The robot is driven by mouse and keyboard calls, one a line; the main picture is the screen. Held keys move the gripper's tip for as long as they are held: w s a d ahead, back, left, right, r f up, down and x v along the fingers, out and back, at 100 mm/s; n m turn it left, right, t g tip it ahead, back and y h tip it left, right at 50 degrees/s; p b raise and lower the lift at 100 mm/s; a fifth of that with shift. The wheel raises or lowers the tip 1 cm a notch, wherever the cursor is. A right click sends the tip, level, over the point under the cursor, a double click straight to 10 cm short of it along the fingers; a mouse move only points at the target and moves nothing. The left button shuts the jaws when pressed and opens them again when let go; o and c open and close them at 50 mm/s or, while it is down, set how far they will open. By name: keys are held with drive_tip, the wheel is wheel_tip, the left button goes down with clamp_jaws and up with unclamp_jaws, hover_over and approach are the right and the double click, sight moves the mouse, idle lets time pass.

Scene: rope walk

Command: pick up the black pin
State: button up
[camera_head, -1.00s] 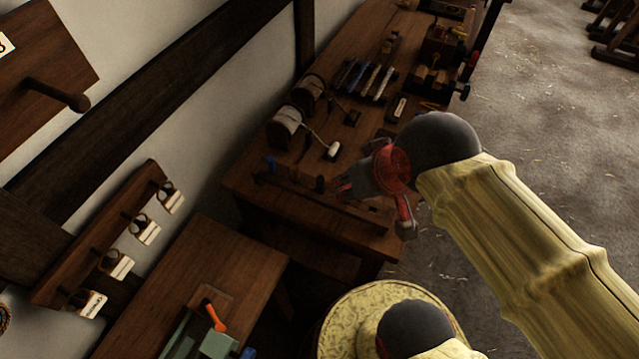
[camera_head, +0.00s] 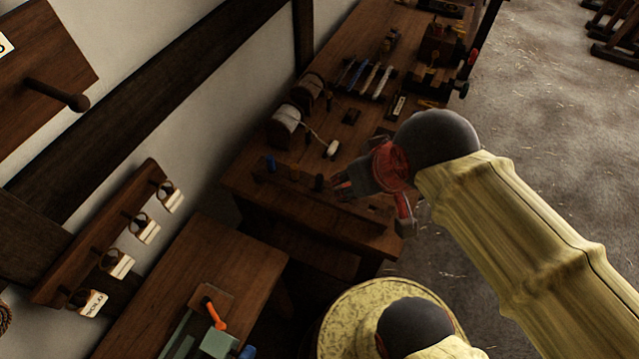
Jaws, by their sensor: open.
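The black pin (camera_head: 319,182) stands upright in a long wooden rail (camera_head: 345,205) along the near end of the workbench. A blue pin (camera_head: 270,162) stands in the same rail farther left. My gripper (camera_head: 372,209) is open and empty, with its fingers spread above the right part of the rail. Its left finger is just right of the black pin in the picture. I cannot tell the height gap or whether they touch. Part of the rail is hidden by the gripper.
The workbench (camera_head: 240,188) carries two rounded grey-topped items, a white-ended tool (camera_head: 332,149) and several tools behind. A lower table (camera_head: 245,262) with an orange-handled green device (camera_head: 214,312) is nearer. Tagged hooks (camera_head: 145,228) line the wall. Open floor (camera_head: 540,110) lies right.

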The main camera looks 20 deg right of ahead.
drive_tip(key=r+p, duration=0.1)
drive_tip(key=n+g+p, duration=0.3)
drive_tip(key=g+p, duration=0.3)
drive_tip(key=p, duration=1.2)
hover_over(320, 177)
wheel_tip(320, 177, down, 19)
drive_tip(key=shift+r, duration=0.2)
drive_tip(key=shift+f, duration=0.4)
drive_tip(key=shift+w+f+p, duration=0.1)
drive_tip(key=shift+f+p, duration=0.3)
drive_tip(key=shift+f, duration=3.05)
drive_tip(key=shift+c, duration=0.9)
drive_tip(key=c, duration=0.7)
